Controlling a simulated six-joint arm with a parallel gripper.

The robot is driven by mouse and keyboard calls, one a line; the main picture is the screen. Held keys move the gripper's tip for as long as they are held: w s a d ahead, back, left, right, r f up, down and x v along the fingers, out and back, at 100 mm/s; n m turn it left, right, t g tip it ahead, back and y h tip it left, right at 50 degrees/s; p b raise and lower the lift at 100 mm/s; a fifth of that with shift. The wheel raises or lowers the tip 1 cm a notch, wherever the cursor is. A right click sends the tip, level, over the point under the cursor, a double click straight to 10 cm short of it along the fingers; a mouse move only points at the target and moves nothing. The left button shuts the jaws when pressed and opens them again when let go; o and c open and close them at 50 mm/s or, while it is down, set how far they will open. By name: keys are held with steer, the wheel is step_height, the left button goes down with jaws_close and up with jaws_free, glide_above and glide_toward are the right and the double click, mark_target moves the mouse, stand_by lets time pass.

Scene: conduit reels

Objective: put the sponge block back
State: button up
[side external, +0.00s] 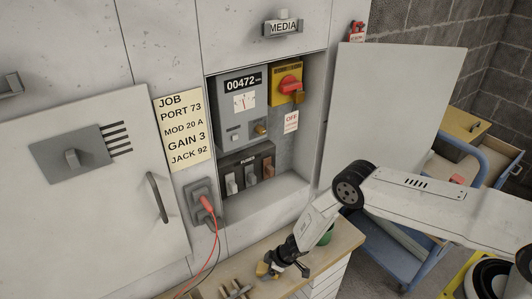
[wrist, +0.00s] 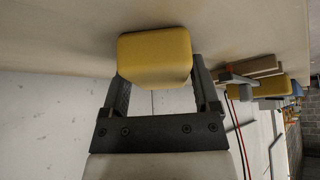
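The sponge block is a yellow block with rounded edges (wrist: 155,56), at the top centre of the wrist view. My gripper (wrist: 157,78) has its two dark fingers on either side of the block and appears shut on it. The block covers part of the left finger. In the side view my gripper (side external: 274,266) points down to the left, low over the wooden bench top (side external: 340,240), with the small yellow block (side external: 262,269) at its tips. I cannot tell whether the block touches the bench.
Wooden pieces (side external: 236,290) lie on the bench left of my gripper. A red plug (side external: 207,203) with a hanging cable sits in the wall socket. A green round item (side external: 327,236) is behind my wrist. The cabinet door (side external: 395,105) stands open; a blue cart (side external: 400,255) is at right.

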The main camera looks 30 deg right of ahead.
steer(key=shift+o, duration=0.8)
steer(key=shift+r, duration=0.25)
steer(key=v, duration=1.2)
steer(key=shift+f, duration=0.1)
